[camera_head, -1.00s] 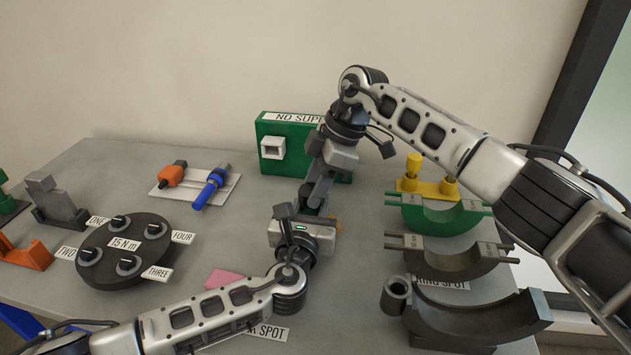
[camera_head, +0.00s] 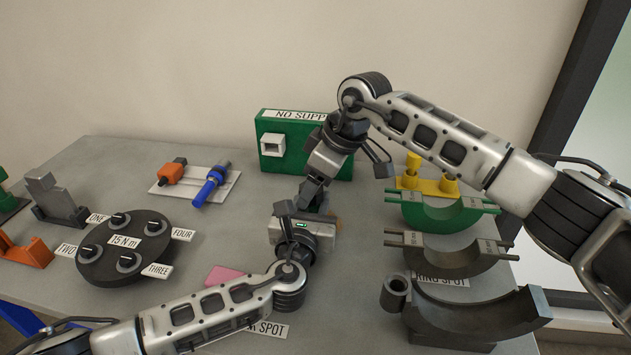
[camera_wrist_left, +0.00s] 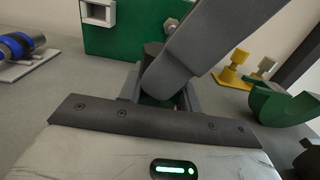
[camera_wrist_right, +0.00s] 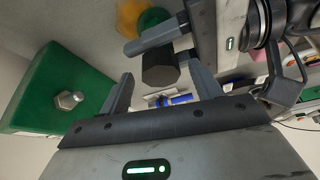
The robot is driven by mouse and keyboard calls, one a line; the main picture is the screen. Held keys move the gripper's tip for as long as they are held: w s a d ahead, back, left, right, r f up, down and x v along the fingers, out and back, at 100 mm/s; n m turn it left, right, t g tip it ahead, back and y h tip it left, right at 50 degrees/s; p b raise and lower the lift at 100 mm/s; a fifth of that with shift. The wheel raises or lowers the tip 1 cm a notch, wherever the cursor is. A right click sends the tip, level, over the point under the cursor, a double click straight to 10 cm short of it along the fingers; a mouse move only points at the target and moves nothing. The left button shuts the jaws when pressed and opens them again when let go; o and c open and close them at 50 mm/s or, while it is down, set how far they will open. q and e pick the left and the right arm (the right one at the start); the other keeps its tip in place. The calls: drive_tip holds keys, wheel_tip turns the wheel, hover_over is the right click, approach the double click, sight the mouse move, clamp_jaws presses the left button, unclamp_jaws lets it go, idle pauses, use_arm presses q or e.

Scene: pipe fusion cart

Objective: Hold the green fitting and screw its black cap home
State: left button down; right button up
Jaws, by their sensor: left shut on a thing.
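The green fitting (camera_wrist_right: 155,17) is between the fingers of my left gripper (camera_wrist_right: 158,42), which is shut on it. A little of its green also shows between the fingers in the left wrist view (camera_wrist_left: 152,101). The black cap (camera_wrist_right: 160,68) sits at the fitting's end facing my right gripper; how far it is screwed on cannot be told. My right gripper (camera_wrist_right: 161,76) is open, its fingers spread either side of the cap with visible gaps. In the head view both grippers meet mid-table, and the arms hide fitting and cap.
A green box (camera_head: 275,170) labelled "NO SUPP..." stands behind the grippers. A black dial disc (camera_head: 125,265) and a plate with orange and blue tools (camera_head: 213,183) lie left. Curved saddles (camera_head: 445,215) fill the right side. A pink block (camera_head: 222,274) lies near my left arm.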

drive_tip(key=shift+r, duration=2.3)
drive_tip(key=shift+c, duration=0.4)
